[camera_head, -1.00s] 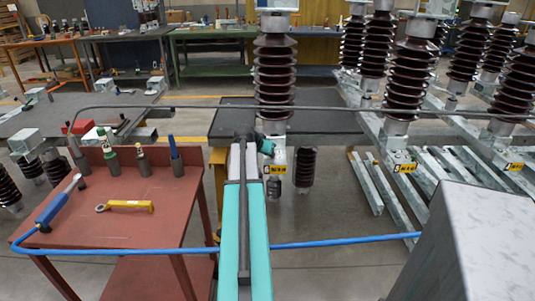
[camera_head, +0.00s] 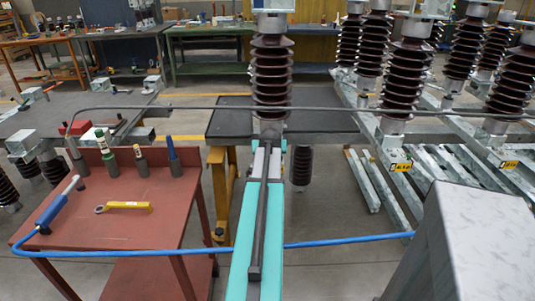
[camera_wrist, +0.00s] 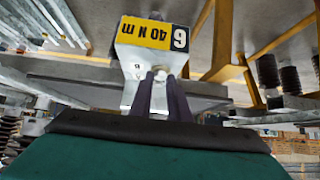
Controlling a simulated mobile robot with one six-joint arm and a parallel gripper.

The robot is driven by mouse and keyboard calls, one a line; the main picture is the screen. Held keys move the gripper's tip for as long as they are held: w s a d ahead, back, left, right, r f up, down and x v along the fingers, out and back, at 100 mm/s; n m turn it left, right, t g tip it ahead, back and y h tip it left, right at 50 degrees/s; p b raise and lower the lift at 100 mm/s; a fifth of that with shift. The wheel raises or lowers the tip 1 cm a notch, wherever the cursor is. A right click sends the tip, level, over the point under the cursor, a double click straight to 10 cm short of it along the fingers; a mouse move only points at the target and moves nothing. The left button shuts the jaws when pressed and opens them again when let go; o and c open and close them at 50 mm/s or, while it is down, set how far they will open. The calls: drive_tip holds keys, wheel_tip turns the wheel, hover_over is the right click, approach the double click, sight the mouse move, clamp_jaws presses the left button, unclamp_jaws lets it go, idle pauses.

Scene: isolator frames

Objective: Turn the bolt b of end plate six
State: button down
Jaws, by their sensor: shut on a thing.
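The end plate (camera_wrist: 126,62) is a pale block in the wrist view. Its yellow and black label (camera_wrist: 155,35), reading 6 and 40 N m, appears upside down. A small dark letter is on the plate beside my fingers. My gripper (camera_wrist: 160,74) has its two dark purple fingers close together, with their tips at the plate below the label. The fingers are shut on what appears to be bolt b, which they hide. In the head view my arm covers the plate and my fingertips, in front of the brown ribbed insulator (camera_head: 271,75).
A red table (camera_head: 130,235) at left holds several sockets, a yellow wrench (camera_head: 124,206) and a blue-handled tool (camera_head: 52,208). A blue hose (camera_head: 340,241) crosses in front. More insulators (camera_head: 407,80) stand on steel beams at right. A grey metal box (camera_head: 480,240) fills the lower right.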

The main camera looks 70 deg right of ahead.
drive_tip(key=shift+s+f+n+t+y, duration=0.15)
drive_tip(key=shift+s+n+t+y, duration=0.2)
drive_tip(key=shift+n, duration=0.35)
drive_tip(key=c, duration=1.9)
unclamp_jaws()
drive_tip(key=shift+c, duration=0.2)
drive_tip(key=shift+w, duration=0.1)
drive_tip(key=shift+r, duration=0.2)
drive_tip(key=shift+r, duration=0.1)
drive_tip(key=v, duration=1.3)
drive_tip(key=shift+s+a+b, duration=0.25)
drive_tip(key=shift+a+b, duration=0.05)
drive_tip(key=shift+a, duration=0.05)
